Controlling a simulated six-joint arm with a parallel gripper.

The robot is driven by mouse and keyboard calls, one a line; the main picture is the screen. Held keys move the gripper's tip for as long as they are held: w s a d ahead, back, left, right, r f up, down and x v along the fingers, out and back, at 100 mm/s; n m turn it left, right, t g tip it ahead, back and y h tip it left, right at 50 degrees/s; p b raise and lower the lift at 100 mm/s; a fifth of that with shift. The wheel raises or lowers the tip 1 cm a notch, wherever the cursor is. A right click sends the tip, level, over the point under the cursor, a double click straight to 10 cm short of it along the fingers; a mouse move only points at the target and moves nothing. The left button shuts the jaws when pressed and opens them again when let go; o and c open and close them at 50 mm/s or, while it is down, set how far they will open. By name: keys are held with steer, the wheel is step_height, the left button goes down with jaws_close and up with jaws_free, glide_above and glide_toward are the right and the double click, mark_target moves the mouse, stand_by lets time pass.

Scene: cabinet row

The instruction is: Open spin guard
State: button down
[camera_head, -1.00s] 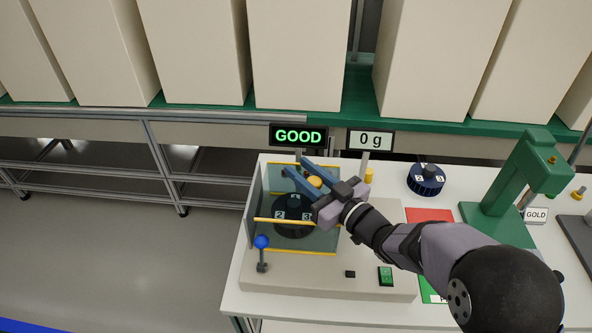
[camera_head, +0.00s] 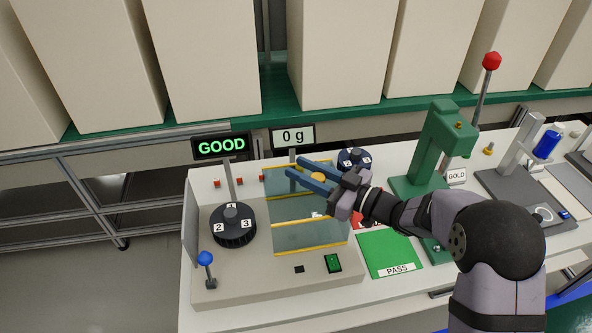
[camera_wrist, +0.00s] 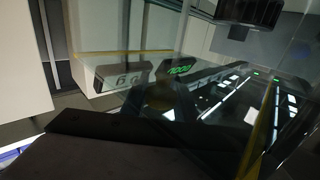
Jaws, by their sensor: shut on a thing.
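The spin guard is a clear pane box with yellow edges (camera_head: 290,239). In the head view it stands to the right of the black numbered rotor (camera_head: 232,226), which is uncovered on the grey machine base (camera_head: 212,291). My gripper (camera_head: 300,170) reaches in from the right, its two blue fingers on either side of a round yellow knob (camera_head: 318,177) at the guard. It is shut on that knob; the exact contact is small to see. In the wrist view, the guard's clear pane (camera_wrist: 225,85) fills much of the picture, and a dark round shape sits at its middle.
A blue-knobbed lever (camera_head: 205,260) and a green switch (camera_head: 333,263) are on the base. GOOD (camera_head: 221,145) and 0 g (camera_head: 293,136) displays stand behind.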

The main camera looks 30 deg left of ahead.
mark_target(324, 180)
steer(key=shift+r, duration=0.1)
steer(key=c, duration=1.4)
jaws_free()
steer(key=d+b, duration=0.1)
steer(key=d, duration=0.5)
steer(key=shift+d, duration=0.65)
